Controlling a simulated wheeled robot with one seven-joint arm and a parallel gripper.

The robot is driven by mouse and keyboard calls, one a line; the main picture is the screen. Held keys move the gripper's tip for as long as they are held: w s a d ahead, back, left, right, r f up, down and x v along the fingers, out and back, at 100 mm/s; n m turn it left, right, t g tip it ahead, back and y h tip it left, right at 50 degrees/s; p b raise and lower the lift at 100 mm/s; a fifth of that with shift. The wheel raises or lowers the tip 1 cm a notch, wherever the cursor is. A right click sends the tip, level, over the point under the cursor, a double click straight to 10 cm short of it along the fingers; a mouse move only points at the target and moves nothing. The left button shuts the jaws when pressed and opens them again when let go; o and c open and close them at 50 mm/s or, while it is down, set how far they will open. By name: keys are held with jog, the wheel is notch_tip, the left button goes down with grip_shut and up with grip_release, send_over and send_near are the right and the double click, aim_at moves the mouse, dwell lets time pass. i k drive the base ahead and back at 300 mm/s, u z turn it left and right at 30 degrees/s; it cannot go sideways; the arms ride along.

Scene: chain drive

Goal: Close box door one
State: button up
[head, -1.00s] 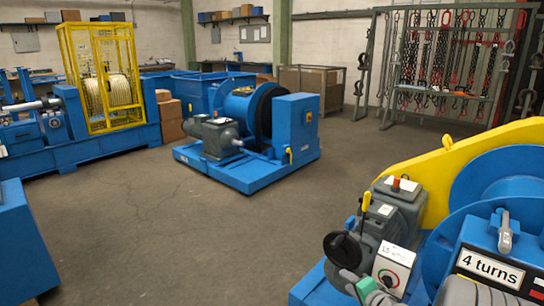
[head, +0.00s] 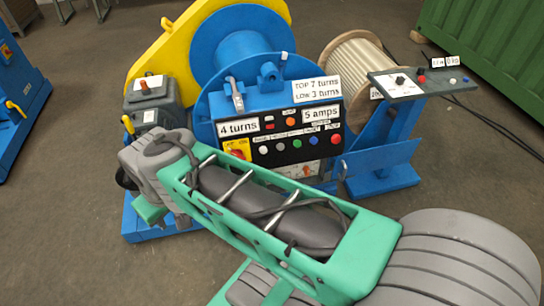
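No thing labelled as box door one can be read in the head view. A flat blue panel (head: 382,160) stands out at an angle beside the winch's control box (head: 262,100), with a small handle at its left edge. It looks like an open door, but I cannot tell for sure. The control box has "4 turns" and "5 amps" labels and several coloured buttons. A white dial plate shows low on its front, partly hidden by my arm. My green and grey arm crosses the lower middle; my gripper's fingers do not show.
The blue winch drum (head: 245,55) with a yellow guard (head: 155,60) is behind the control box. A rope spool (head: 352,65) and a pedestal with a grey panel (head: 422,84) stand to the right. A green container (head: 490,50) is at the back right.

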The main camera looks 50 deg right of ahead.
aim_at(382, 158)
jog(key=z, duration=3.6)
jog(key=i, duration=0.55)
jog(key=u, duration=1.65)
